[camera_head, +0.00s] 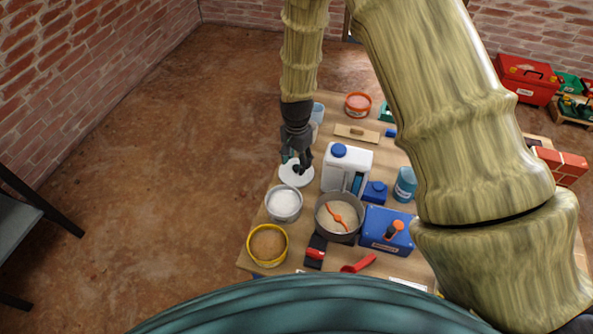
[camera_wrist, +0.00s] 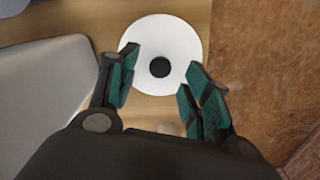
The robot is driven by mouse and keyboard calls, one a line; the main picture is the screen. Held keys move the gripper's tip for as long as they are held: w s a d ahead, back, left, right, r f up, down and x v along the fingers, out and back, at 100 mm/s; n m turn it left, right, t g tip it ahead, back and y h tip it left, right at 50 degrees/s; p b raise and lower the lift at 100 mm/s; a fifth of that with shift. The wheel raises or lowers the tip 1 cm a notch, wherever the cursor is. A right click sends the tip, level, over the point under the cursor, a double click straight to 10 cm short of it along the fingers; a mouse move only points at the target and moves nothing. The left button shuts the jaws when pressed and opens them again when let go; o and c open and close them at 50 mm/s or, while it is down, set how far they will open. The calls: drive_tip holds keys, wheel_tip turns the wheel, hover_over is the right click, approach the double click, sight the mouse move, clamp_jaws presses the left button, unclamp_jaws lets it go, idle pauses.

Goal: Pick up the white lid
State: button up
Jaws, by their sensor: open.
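The white lid (camera_head: 296,175) is a flat round disc lying on the wooden table, near its left edge in the head view. In the wrist view the white lid (camera_wrist: 160,35) shows a dark round knob (camera_wrist: 160,67) at its middle. My gripper (camera_head: 297,163) is above the lid and covers part of it in the head view. I cannot tell how high the fingertips are above the lid.
A white jug with a blue cap (camera_head: 346,168) stands close to the right of the lid. A white bucket (camera_head: 284,203) stands just in front of it, and a grey pot (camera_head: 339,217) is further right. A yellow-rimmed tub (camera_head: 267,245) sits at the front left corner. Floor (camera_head: 170,150) lies open to the left.

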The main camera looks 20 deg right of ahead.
sight(296, 170)
drive_tip(key=shift+f, duration=1.35)
clamp_jaws()
drive_tip(key=shift+r, duration=0.15)
